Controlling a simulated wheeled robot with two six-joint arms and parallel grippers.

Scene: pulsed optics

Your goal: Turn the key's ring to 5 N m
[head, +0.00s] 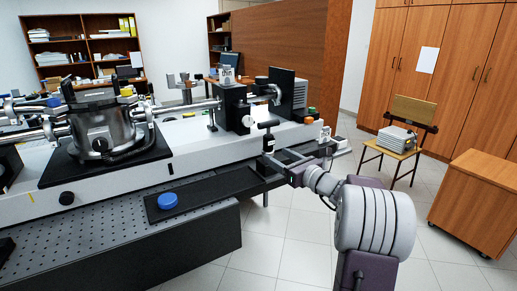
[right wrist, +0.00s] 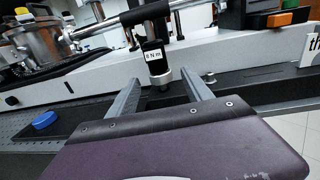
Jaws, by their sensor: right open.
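The torque key (head: 267,140) stands upright on the dark shelf along the bench front, with a black T-handle on top. In the right wrist view the key (right wrist: 153,42) has a white label that seems to read 8 N m, and a silver ring (right wrist: 161,77) below it. My right gripper (head: 277,164) reaches in from the right, low at the key. In the right wrist view its two fingers (right wrist: 161,80) are open, one on each side of the ring, with gaps visible. Whether either finger touches it I cannot tell. My left gripper is not in view.
A blue round cap (head: 167,200) lies on the dark shelf (head: 215,187) left of the key. A large metal chamber (head: 103,130) and tubes stand on the white bench behind. An orange knob (right wrist: 280,19) sits above and right of the key.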

